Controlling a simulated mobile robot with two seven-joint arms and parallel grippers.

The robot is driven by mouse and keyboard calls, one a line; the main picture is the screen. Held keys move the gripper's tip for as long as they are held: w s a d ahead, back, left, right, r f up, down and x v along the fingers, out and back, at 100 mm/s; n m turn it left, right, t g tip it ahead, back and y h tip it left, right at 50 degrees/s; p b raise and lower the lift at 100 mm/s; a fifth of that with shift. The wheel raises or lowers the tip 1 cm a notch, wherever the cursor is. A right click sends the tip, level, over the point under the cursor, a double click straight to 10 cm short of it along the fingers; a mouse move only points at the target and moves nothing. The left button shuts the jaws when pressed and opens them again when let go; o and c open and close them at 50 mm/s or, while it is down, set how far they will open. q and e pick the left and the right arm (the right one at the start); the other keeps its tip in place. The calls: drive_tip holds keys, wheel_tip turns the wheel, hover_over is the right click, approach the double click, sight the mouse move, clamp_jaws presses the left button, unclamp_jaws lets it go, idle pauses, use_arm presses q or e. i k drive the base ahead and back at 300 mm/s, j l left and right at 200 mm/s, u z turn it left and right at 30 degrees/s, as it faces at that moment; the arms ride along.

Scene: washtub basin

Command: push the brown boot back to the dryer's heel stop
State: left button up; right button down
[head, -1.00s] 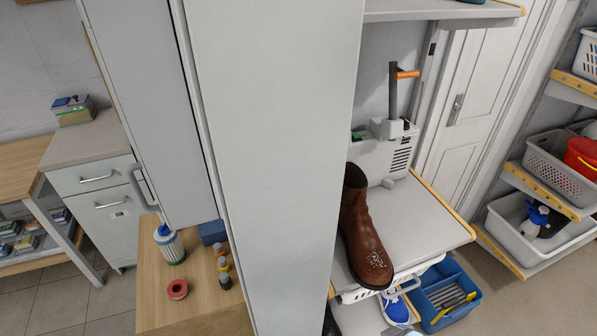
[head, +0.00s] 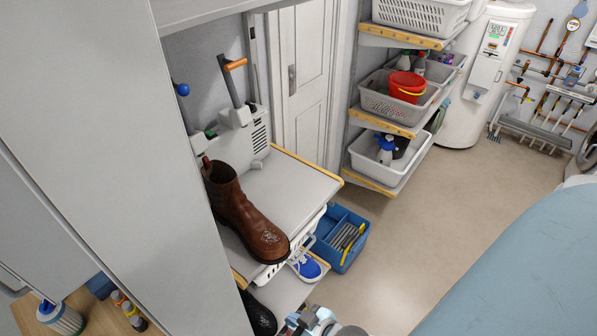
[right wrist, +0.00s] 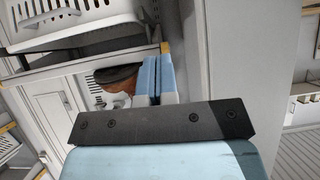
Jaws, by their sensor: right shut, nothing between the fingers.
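The brown boot (head: 245,215) stands on a grey shelf (head: 290,190), its toe towards the shelf's front edge and pale specks on the toe. Behind its shaft is the dryer (head: 240,138), a light grey box with vents and an orange-handled lever. The heel stop cannot be made out. My right gripper (head: 300,319) is at the bottom of the head view, below and in front of the boot, apart from it. In the right wrist view its light blue fingers (right wrist: 157,60) are shut and empty, with part of the boot (right wrist: 115,80) beyond them. My left gripper is not in view.
A tall grey cabinet panel (head: 110,150) stands left of the boot. A rack with baskets (head: 400,95) stands further right. The floor (head: 400,225) between is clear.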

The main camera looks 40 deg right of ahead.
sight(266, 244)
drive_tip(key=j+z, duration=0.55)
drive_tip(key=z, duration=0.15)
drive_tip(key=j+z, duration=0.35)
